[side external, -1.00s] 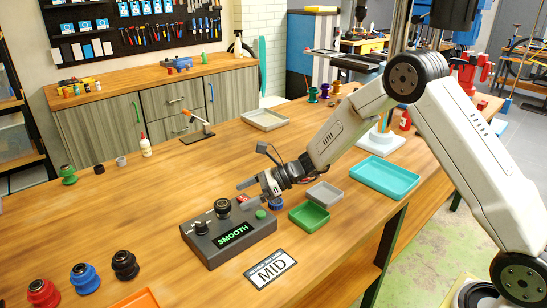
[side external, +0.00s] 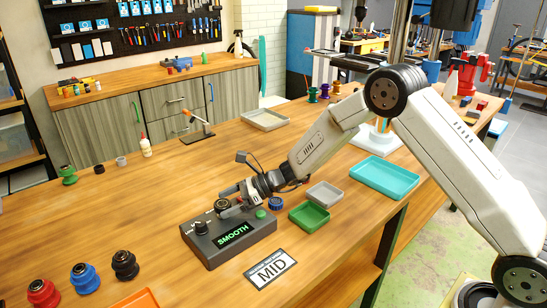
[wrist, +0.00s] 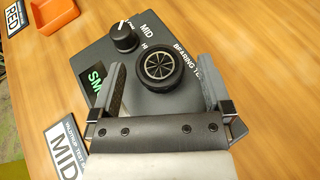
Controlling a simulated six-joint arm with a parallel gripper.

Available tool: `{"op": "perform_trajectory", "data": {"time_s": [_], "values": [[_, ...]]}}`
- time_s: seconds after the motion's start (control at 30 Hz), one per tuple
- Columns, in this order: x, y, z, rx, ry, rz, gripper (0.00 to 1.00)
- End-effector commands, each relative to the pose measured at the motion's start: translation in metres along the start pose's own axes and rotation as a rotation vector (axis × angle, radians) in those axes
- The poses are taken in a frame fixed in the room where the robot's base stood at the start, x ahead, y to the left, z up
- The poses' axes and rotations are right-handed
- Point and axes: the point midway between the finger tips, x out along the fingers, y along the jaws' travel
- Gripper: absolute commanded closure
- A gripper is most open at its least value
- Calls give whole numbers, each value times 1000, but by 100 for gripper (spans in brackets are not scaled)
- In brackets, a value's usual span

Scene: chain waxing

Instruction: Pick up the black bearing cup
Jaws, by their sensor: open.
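A round black bearing cup (wrist: 169,68) sits on the dark grey bearing tester, beside its knob (wrist: 124,38). It also shows in the side external view (side external: 222,206), partly hidden by my gripper (side external: 231,197). In the wrist view my gripper (wrist: 161,72) is open, with one finger on each side of the cup. Gaps show between the fingers and the cup. The tester (side external: 229,240) has a lit green display reading SMOOTH. Another black cup-like part (side external: 125,266) stands on the bench at the front left.
A blue part (side external: 82,279) and a red part (side external: 42,293) stand at the front left. A MID card (side external: 271,269) lies before the tester. Right of it are a green tray (side external: 309,217), a grey tray (side external: 325,193) and a teal tray (side external: 385,178). The bench's middle left is clear.

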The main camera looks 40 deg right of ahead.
Motion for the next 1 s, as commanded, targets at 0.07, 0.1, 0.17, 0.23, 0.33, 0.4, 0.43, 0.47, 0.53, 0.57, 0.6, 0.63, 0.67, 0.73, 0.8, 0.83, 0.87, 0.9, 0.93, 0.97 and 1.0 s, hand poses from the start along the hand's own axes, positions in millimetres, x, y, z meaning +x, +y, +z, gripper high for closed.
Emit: {"op": "perform_trajectory", "data": {"time_s": [0.07, 0.1, 0.17, 0.23, 0.33, 0.4, 0.43, 0.47, 0.53, 0.57, 0.6, 0.63, 0.67, 0.73, 0.8, 0.83, 0.87, 0.9, 0.93, 0.97, 1.0], "values": [[0, 0, 0, 0, 0, 0, 0], [0, 0, 0, 0, 0, 0, 0], [0, 0, 0, 0, 0, 0, 0], [0, 0, 0, 0, 0, 0, 6], [0, 0, 0, 0, 0, 0, 38], [0, 0, 0, 0, 0, 0, 60], [0, 0, 0, 0, 0, 0, 70], [0, 0, 0, 0, 0, 0, 79], [0, 0, 0, 0, 0, 0, 95], [0, 0, 0, 0, 0, 0, 100], [0, 0, 0, 0, 0, 0, 100], [0, 0, 0, 0, 0, 0, 100], [0, 0, 0, 0, 0, 0, 100], [0, 0, 0, 0, 0, 0, 100], [-1, 0, 1, -1, -1, 0, 100], [-1, 0, 1, -1, -1, 0, 100], [-1, 0, 2, -1, -1, 0, 100], [-2, 0, 3, -1, -1, 0, 100], [-2, 0, 4, -1, -1, 0, 100], [-3, 0, 6, -2, -1, 0, 100], [-4, 0, 8, -2, -1, 0, 100]]}}
